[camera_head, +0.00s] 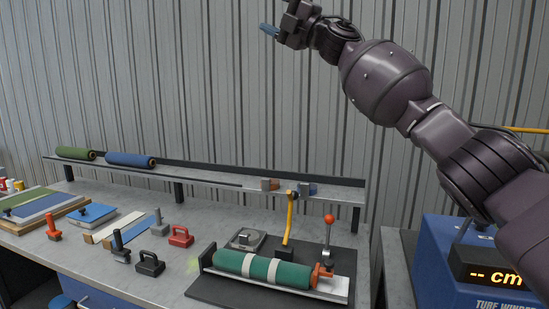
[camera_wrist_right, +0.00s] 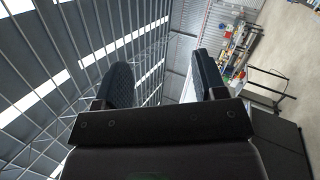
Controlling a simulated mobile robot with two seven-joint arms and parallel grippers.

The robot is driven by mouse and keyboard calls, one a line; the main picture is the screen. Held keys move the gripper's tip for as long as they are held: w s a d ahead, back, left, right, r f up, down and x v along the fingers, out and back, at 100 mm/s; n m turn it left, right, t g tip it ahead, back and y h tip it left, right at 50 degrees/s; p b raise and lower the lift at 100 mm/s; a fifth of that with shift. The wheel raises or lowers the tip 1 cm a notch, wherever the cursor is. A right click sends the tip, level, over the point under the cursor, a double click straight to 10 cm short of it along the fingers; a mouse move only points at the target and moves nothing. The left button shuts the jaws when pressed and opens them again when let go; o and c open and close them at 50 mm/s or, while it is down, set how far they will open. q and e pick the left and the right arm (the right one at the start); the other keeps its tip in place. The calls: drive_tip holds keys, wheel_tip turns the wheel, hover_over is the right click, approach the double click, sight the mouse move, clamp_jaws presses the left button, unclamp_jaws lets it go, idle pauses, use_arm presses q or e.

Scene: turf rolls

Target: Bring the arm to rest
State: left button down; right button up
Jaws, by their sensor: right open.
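My right arm comes in from the right edge of the head view and is raised high above the bench. Its gripper (camera_head: 269,30) is near the top edge, in front of the corrugated wall and clear of everything on the bench. In the right wrist view the two dark fingers (camera_wrist_right: 162,85) stand apart with nothing between them. That view looks up toward the roof beams. My left gripper is in neither view.
A green roll with white bands (camera_head: 262,268) lies on the winder at the bench front. A shelf (camera_head: 220,178) carries a green roll (camera_head: 75,153) and a blue roll (camera_head: 130,160). Hand tools (camera_head: 150,263) lie about the bench. A blue machine (camera_head: 440,250) stands right.

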drive_tip(key=s+d+f+m+t+h+b, duration=0.1)
drive_tip(key=s+d+f+m+t+h, duration=0.5)
drive_tip(key=f, duration=1.2)
drive_tip(key=w+d+f+m+h+b, duration=0.1)
drive_tip(key=d+f+m+h, duration=0.2)
drive_tip(key=f+m, duration=1.05)
drive_tip(key=s+d+f+m+t+h+b, duration=0.25)
drive_tip(key=d+f+m+h, duration=0.2)
drive_tip(key=f, duration=1.65)
use_arm(q)
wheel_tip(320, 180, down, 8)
drive_tip(key=b, duration=0.2)
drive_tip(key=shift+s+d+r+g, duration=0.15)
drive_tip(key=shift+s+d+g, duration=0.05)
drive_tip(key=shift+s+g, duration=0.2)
use_arm(e)
drive_tip(key=s+d+f+m+g+h, duration=0.2)
drive_tip(key=s+d+f, duration=0.2)
drive_tip(key=s+f, duration=0.8)
drive_tip(key=s+d+f+m+g+h, duration=0.3)
drive_tip(key=s+d+f, duration=0.2)
drive_tip(key=s+f, duration=0.7)
drive_tip(key=s+d+f+m+g+h, duration=0.2)
drive_tip(key=s+d+f, duration=0.3)
drive_tip(key=s+f, duration=0.8)
drive_tip(key=shift+f+m+g, duration=0.3)
drive_tip(key=shift+g, duration=0.25)
drive_tip(key=shift+a, duration=0.1)
